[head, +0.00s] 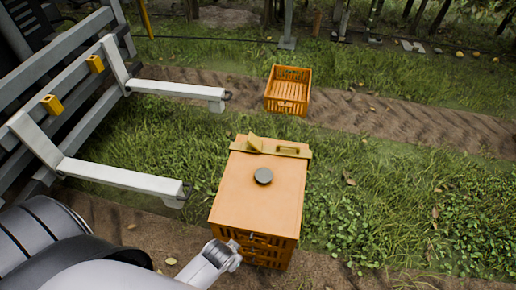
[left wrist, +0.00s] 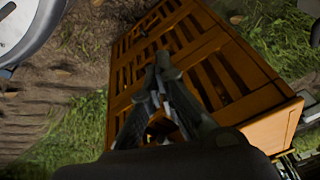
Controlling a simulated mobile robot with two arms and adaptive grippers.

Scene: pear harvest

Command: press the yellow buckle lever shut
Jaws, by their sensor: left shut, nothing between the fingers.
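The yellow buckle lever (head: 254,142) stands tilted up from a yellow strap (head: 303,154) across the far end of a closed orange crate's lid (head: 255,205). A slotted yellow plate (head: 288,150) sits on the strap right of the lever. My left gripper (head: 236,247) is at the crate's near side, below the lid edge and well away from the lever. In the left wrist view the gripper (left wrist: 161,72) is shut and empty, in front of the slatted crate wall (left wrist: 215,75). I cannot tell whether it touches the wall. My right gripper is not in view.
A second, open orange crate (head: 288,91) stands on the dirt track behind. White arms (head: 130,178) of a rack with yellow clips (head: 52,104) reach in from the left. Grass right of the crate is free.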

